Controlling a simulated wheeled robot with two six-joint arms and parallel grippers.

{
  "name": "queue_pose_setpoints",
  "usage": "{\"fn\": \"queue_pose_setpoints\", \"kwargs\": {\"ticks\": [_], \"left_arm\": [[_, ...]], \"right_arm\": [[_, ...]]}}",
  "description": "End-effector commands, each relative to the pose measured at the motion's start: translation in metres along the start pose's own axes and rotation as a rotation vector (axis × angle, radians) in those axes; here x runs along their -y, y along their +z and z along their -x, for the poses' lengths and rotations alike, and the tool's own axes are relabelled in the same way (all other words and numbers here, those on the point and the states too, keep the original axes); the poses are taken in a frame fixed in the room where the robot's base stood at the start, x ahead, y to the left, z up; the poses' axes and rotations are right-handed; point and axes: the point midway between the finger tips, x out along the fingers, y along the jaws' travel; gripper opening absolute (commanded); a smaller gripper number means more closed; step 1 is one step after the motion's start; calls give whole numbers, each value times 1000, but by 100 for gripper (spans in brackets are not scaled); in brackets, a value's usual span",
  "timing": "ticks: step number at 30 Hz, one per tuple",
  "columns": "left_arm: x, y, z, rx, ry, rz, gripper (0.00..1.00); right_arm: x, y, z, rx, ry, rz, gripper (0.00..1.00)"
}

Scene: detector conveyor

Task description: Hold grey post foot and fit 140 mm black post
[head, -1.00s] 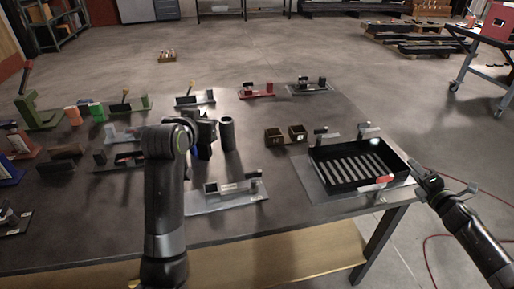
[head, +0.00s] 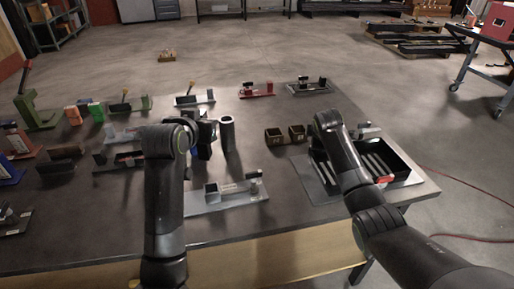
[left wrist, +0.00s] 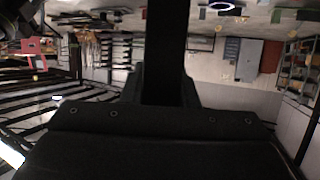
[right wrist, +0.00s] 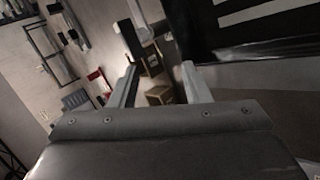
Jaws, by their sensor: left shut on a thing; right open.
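My left gripper (head: 204,134) is at the middle of the table, shut on a dark thing. In the left wrist view a dark upright bar (left wrist: 165,45) stands between the fingers; I cannot tell whether it is the post or the foot. A dark grey cylinder (head: 227,133) stands upright just right of that gripper. My right arm reaches over the black slatted tray (head: 405,160), and it hides the gripper in the head view. In the right wrist view the right gripper (right wrist: 157,68) is open, with two small brown boxes (right wrist: 160,95) beyond its fingers.
The brown boxes (head: 273,136) also show in the head view, left of the tray. A grey plate with small fittings (head: 230,200) lies near the front edge. Several fixtures, including a red one (head: 257,91), line the back, and more crowd the left. A red-handled item (head: 384,181) is at the tray's front.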

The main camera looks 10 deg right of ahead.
Motion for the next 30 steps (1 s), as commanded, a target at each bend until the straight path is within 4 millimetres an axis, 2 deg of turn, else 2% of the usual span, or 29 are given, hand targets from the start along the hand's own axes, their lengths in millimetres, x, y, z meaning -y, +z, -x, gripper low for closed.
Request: {"fn": "queue_pose_setpoints", "kwargs": {"ticks": [1, 5, 9, 15, 19, 23, 26, 30], "left_arm": [[0, -1, 0, -2, 0, 0, 0], [0, -1, 0, -2, 0, 0, 0], [0, -1, 0, -2, 0, 0, 0], [0, -1, 0, -2, 0, 0, 0], [0, -1, 0, -2, 0, 0, 0], [0, -1, 0, -2, 0, 0, 0], [0, -1, 0, -2, 0, 0, 0], [0, -1, 0, -2, 0, 0, 0]], "right_arm": [[5, -21, 7, -14, -60, 19, 43], [24, -66, 28, -40, -231, 84, 43], [45, -111, 60, -72, -411, 180, 43], [69, -156, 110, -107, -620, 321, 43], [78, -171, 133, -119, -704, 385, 43], [83, -178, 144, -123, -744, 416, 43], [89, -178, 142, -123, -756, 424, 43], [102, -177, 128, -122, -757, 423, 43]]}}
